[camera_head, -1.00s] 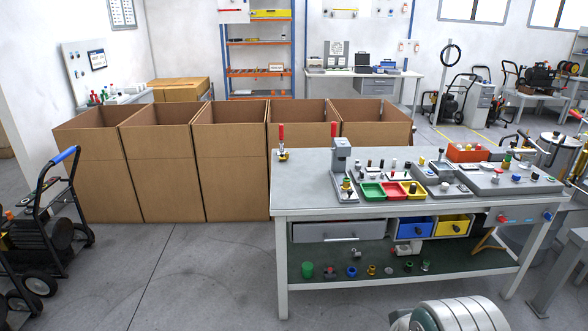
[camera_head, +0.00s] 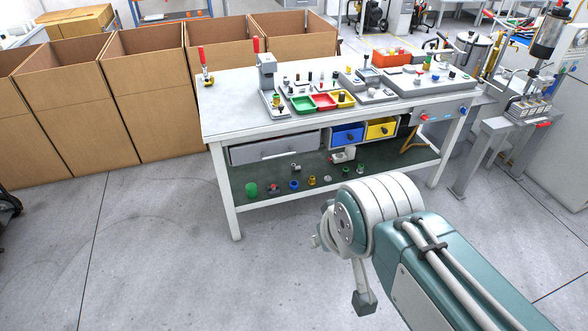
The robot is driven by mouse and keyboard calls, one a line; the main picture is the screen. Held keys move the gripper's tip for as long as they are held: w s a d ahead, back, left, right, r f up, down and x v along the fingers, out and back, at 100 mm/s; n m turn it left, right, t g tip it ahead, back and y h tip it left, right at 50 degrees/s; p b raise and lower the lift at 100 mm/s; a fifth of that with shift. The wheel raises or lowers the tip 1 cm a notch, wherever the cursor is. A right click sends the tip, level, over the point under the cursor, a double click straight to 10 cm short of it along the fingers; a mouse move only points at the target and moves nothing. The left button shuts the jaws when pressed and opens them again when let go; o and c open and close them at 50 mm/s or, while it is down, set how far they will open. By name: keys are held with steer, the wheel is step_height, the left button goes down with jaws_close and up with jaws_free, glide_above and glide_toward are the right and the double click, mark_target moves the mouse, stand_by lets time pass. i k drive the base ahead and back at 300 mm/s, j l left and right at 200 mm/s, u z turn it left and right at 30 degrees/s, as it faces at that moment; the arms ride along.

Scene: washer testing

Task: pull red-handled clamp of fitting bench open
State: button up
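The workbench (camera_head: 222,122) stands in the middle, with a grey top and a lower shelf. A small clamp with an upright red handle (camera_head: 203,56) and a brass-coloured base is at its back left corner. A second upright red handle (camera_head: 256,45) shows behind a grey block fixture (camera_head: 267,74) to its right; its base is hidden. My arm reaches in from the lower right, in front of the bench and apart from both handles. My gripper (camera_head: 363,301) seems to be the dark-tipped part hanging below the arm's end; its fingers cannot be made out.
Colored trays (camera_head: 303,104) and several small fittings crowd the right part of the bench top. Its front left is bare. Open cardboard boxes (camera_head: 145,95) stand behind and left. A press stand (camera_head: 489,155) is at the right. The floor before the bench is clear.

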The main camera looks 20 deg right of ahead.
mark_target(200, 49)
steer(key=i+j+u, duration=1.1)
steer(key=i, duration=0.15)
steer(key=i+u, duration=0.4)
steer(key=i+z, duration=0.35)
steer(key=i, duration=0.25)
steer(key=i+j+z, duration=0.35)
steer(key=i, duration=0.2)
steer(key=i+l+z, duration=0.15)
steer(key=i+z, duration=0.2)
steer(key=i, duration=0.15)
steer(key=i+z, duration=0.35)
steer(key=i+j+z, duration=0.1)
steer(key=i+z, duration=0.3)
steer(key=i, duration=0.2)
steer(key=i+z, duration=0.25)
steer(key=z, duration=0.15)
steer(key=i+j+z, duration=0.1)
steer(key=i+z, duration=0.15)
steer(key=z, duration=0.15)
steer(key=i+j+z, duration=0.15)
steer(key=z, duration=0.2)
steer(key=i+j+z, duration=0.25)
steer(key=z, duration=0.15)
steer(key=i+j+z, duration=0.2)
steer(key=z, duration=0.15)
steer(key=i+j+z, duration=0.3)
